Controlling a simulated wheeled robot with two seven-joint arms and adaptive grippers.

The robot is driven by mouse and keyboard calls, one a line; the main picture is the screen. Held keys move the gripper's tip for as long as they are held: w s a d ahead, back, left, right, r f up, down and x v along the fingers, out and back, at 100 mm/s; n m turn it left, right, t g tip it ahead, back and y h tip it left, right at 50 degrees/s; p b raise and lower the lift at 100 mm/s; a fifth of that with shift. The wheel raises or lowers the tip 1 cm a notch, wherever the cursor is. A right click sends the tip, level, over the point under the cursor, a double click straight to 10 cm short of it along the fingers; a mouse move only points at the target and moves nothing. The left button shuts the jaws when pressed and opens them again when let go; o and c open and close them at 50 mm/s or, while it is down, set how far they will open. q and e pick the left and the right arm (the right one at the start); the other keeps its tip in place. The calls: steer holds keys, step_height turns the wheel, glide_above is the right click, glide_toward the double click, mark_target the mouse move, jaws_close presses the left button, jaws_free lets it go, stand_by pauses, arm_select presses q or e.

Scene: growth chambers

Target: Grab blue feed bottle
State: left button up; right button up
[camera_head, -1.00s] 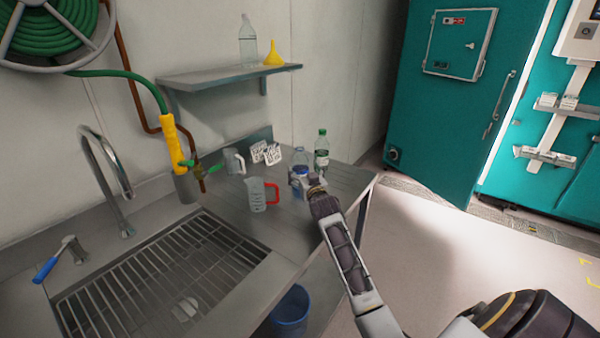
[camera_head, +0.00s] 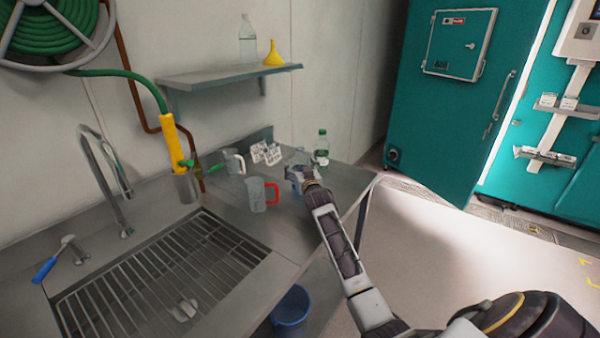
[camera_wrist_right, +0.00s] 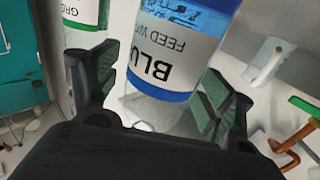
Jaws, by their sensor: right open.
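The blue feed bottle (camera_head: 299,157) stands on the steel counter, clear with blue liquid, mostly hidden behind my right gripper (camera_head: 301,173). In the right wrist view, the bottle (camera_wrist_right: 178,50) shows a white label reading "BLU" and "FEED W", upside down in that picture. My right gripper (camera_wrist_right: 155,88) is open there, with one finger on each side of the bottle. A gap shows at the left finger; the right finger overlaps the bottle's edge in the picture, and I cannot tell if it touches. My left gripper is out of view.
A green-labelled bottle (camera_head: 321,150) stands just behind and right, also in the wrist view (camera_wrist_right: 84,12). A red-handled measuring jug (camera_head: 257,194), a grey jug (camera_head: 234,161) and white tags (camera_head: 268,153) are to the left. The sink grate (camera_head: 165,275) fills the front left.

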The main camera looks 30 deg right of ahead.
steer(key=shift+c, duration=0.5)
steer(key=c, duration=1.2)
steer(key=shift+c, duration=0.2)
steer(key=shift+r, duration=0.3)
